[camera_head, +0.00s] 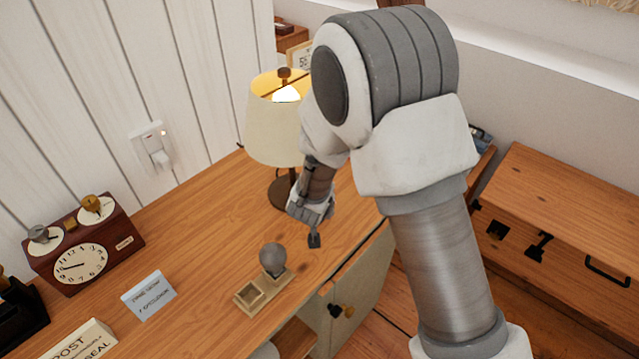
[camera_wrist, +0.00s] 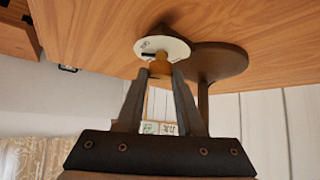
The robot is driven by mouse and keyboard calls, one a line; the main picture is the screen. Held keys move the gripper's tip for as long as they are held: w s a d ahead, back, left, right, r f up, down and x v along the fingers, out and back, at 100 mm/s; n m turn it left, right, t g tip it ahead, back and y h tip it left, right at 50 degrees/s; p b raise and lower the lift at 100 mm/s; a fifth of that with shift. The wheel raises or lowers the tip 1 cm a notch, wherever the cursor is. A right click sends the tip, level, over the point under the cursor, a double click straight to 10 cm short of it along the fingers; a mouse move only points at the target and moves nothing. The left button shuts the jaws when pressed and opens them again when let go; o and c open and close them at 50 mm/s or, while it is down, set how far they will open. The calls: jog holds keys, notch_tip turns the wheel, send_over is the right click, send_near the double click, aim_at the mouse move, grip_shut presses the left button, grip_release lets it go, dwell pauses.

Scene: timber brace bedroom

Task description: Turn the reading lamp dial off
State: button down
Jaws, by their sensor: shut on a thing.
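The reading lamp (camera_head: 272,135) stands on the wooden desk with a cream shade, and its bulb glows. Its dark round base (camera_wrist: 215,62) shows in the wrist view, beside a white disc (camera_wrist: 150,46) with small dark marks. An amber dial (camera_wrist: 160,69) sits on that disc. My gripper (camera_wrist: 160,76) is shut on the dial, one finger on each side. In the head view my gripper (camera_head: 311,218) is low over the desk by the lamp base, and the dial is hidden there. The dial's exact setting cannot be read.
On the desk (camera_head: 200,235) stand a grey ball on a wooden holder (camera_head: 263,290), a small sign (camera_head: 148,295) and a clock box (camera_head: 82,255) with two knobs. A wall switch (camera_head: 152,146) is behind. A wooden chest (camera_head: 560,215) stands right.

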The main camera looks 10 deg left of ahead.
jog(key=m+h+p, duration=0.1)
jog(key=p, duration=0.2)
jog(key=m+h+p, duration=0.1)
jog(key=p, duration=0.1)
jog(key=m+h+p, duration=0.1)
jog(key=m+p, duration=0.1)
jog(key=p, duration=0.1)
jog(key=shift+a+r+p, duration=0.2)
jog(key=shift+r+p, duration=0.1)
jog(key=shift+p, duration=0.05)
jog(key=m+h+p, duration=0.1)
jog(key=p, duration=0.1)
jog(key=m+g+h+p, duration=0.1)
jog(key=p, duration=0.1)
jog(key=shift+a+f+m, duration=0.1)
jog(key=shift+f+m, duration=0.15)
jog(key=shift+m, duration=0.15)
jog(key=shift+f+m+h, duration=0.1)
jog(key=shift+m+h, duration=0.2)
jog(key=c, duration=0.5)
grip_release()
jog(key=shift+c, duration=0.2)
jog(key=v, duration=1.7)
jog(key=shift+r, duration=0.35)
jog(key=shift+w, duration=0.1)
